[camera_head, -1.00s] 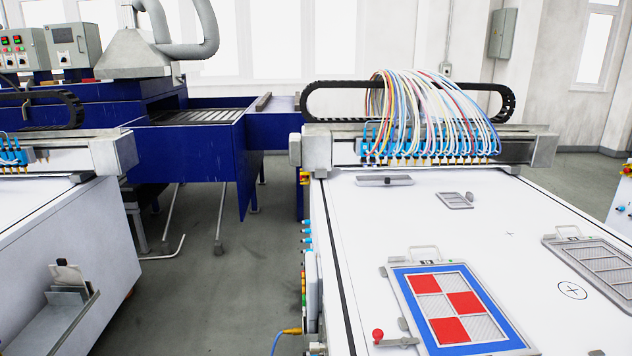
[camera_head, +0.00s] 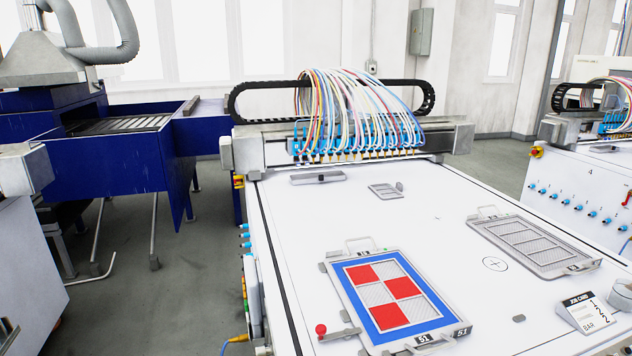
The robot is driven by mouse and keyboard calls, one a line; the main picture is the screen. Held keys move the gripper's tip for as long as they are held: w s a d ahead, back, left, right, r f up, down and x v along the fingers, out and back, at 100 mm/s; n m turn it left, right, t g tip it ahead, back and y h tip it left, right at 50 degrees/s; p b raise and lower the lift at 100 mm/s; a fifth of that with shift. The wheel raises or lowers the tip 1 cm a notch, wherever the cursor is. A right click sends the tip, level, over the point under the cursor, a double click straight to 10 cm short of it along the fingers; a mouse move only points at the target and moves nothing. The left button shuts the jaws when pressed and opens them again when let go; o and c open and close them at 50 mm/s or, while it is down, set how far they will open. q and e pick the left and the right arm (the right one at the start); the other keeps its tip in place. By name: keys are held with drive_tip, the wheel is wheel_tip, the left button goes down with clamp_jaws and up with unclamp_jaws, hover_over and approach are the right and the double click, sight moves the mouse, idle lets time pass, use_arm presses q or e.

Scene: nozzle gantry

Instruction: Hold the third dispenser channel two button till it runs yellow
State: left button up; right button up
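A nozzle gantry (camera_head: 350,140) spans the far end of the white machine table, with a row of blue-topped nozzles and a bundle of coloured hoses. A framed plate (camera_head: 395,296) with a blue border and red and grey patches lies on the near table, marked 51. A second machine at the right has a white side panel (camera_head: 585,190) with several blue fittings, a red handle and a small digit above them. I cannot make out a button marked channel two. No yellow flow shows at the nozzles.
A job card (camera_head: 587,312) stands at the near right of the table. A grey grid tray (camera_head: 535,243) and a small plate (camera_head: 386,190) lie on it. A red knob (camera_head: 321,329) stands at the near left edge. A blue conveyor machine (camera_head: 110,150) is at the left; grey floor lies between.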

clamp_jaws()
drive_tip(key=shift+a, duration=0.15)
idle(1.1)
